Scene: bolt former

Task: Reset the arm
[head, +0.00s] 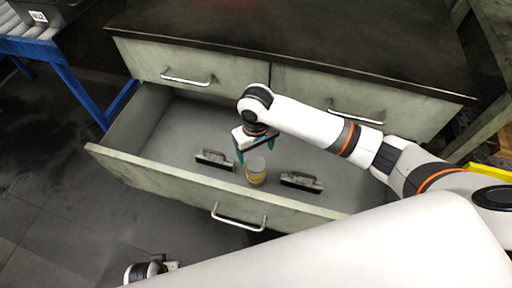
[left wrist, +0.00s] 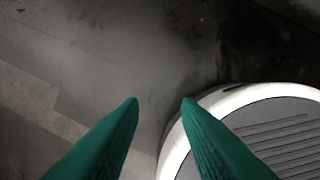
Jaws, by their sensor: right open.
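My right arm reaches in from the right in the head view. My right gripper (head: 254,155), with teal fingers pointing down, is open over the open drawer (head: 150,167). Just below its fingertips stands a small yellowish can or jar (head: 256,173) on the drawer floor; I cannot tell if they touch. My left gripper's teal fingers show in the left wrist view (left wrist: 160,103), apart with nothing between them, above the dark floor. In the head view only a piece of my left arm (head: 150,270) shows at the bottom.
Two dark brush-like items (head: 214,160) (head: 301,181) lie in the drawer on either side of the can. The cabinet's dark top (head: 300,50) is behind. A blue-framed conveyor (head: 60,60) stands at the left. The floor (head: 60,200) at left is clear.

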